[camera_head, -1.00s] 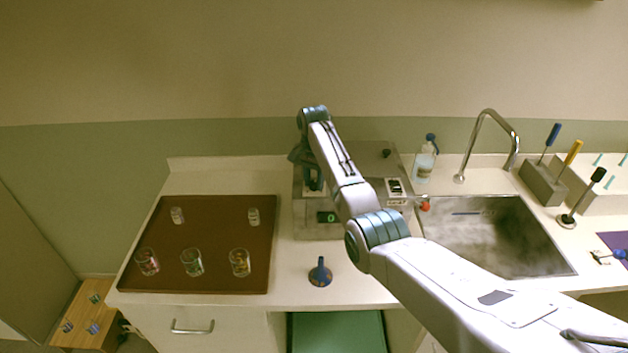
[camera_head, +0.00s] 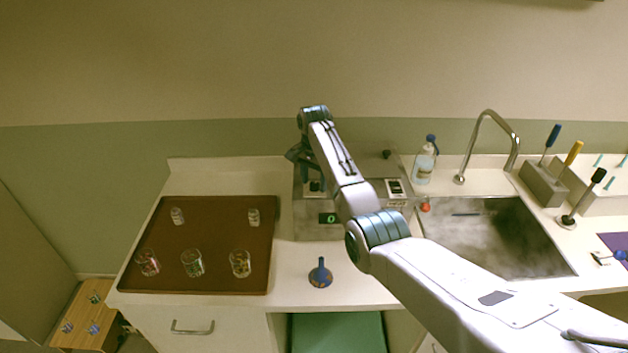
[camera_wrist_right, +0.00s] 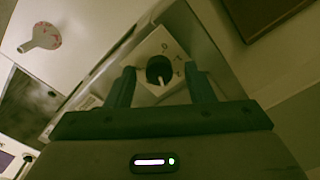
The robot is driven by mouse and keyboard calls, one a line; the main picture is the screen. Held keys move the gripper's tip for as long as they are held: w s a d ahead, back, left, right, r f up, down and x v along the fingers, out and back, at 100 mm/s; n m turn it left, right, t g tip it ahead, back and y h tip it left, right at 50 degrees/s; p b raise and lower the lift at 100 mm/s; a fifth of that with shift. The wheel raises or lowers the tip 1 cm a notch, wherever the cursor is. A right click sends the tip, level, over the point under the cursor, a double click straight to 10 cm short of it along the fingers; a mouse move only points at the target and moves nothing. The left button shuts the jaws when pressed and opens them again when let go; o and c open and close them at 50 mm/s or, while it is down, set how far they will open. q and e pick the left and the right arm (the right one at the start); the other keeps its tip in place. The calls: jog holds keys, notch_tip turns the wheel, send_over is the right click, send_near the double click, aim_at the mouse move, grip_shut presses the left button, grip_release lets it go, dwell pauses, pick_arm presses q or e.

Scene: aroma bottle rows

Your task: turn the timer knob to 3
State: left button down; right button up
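The timer knob (camera_wrist_right: 159,70) is dark and round with a pale pointer mark, on a pale dial plate (camera_wrist_right: 149,50) with small marks around it. In the head view the knob (camera_head: 315,186) shows just below my right gripper (camera_head: 302,160), on the front of a grey metal device (camera_head: 305,222). No contact with the knob is visible. My left gripper is out of view.
A blue funnel-shaped object (camera_head: 320,273) stands on the counter in front of the device. A brown tray (camera_head: 213,275) with several glass jars is at left. A bottle (camera_head: 424,163), sink (camera_head: 490,240) and faucet (camera_head: 489,118) are at right.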

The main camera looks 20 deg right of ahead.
aim_at(314, 184)
jog(key=shift+f, duration=0.1)
jog(key=shift+r+b, duration=0.4)
jog(key=shift+r, duration=0.15)
notch_tip(314, 184, up, 6)
jog(key=b, duration=0.3)
jog(key=shift+r, duration=0.2)
notch_tip(314, 184, up, 4)
jog(key=shift+f+p, duration=0.25)
jog(key=shift+p, duration=0.2)
jog(key=shift+f, duration=0.1)
